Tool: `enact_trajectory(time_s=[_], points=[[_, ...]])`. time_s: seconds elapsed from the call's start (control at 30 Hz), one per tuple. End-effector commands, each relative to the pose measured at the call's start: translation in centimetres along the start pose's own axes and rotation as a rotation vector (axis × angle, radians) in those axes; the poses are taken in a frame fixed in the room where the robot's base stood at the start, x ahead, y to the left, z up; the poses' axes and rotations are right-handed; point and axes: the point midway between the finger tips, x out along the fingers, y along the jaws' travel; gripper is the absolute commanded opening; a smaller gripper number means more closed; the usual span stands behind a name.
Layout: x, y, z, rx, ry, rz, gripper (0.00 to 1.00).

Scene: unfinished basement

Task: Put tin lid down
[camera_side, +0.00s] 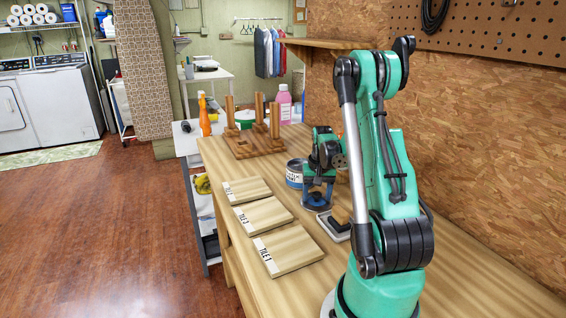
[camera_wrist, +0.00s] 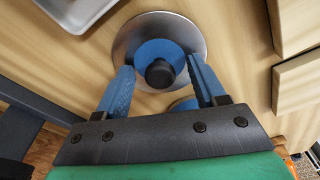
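The tin lid (camera_wrist: 128,38) is a round silver disc with a blue centre and a dark knob (camera_wrist: 160,73). In the wrist view it lies flat, with wood surface around it. My gripper (camera_wrist: 160,66) has its two blue fingers on either side of the knob, with gaps on both sides. In the side view my gripper (camera_side: 318,187) is low over the bench, and the lid is hard to make out beneath it. A tin (camera_side: 294,180) with a blue and white band stands just behind my gripper. A blue patch below the lid in the wrist view is mostly hidden.
A shallow tray (camera_side: 337,234) with a block lies close in front of my gripper; it also shows in the wrist view (camera_wrist: 68,16). Labelled wooden tiles (camera_side: 288,250) line the bench's left edge. A wooden peg stand (camera_side: 245,149) is farther back.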

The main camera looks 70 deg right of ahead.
Motion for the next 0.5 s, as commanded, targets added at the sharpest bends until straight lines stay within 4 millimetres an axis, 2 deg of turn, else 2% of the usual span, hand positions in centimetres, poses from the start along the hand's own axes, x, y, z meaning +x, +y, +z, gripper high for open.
enact_trajectory(time_s=[0.27, 0.37, 0.5], points=[[-0.3, 0.0, 0.0, 0.000, 0.000, 0.000, 0.63], [-1.1, 0.0, 0.0, 0.000, 0.000, 0.000, 0.63], [-3.2, 0.0, 0.0, 0.000, 0.000, 0.000, 0.63]])
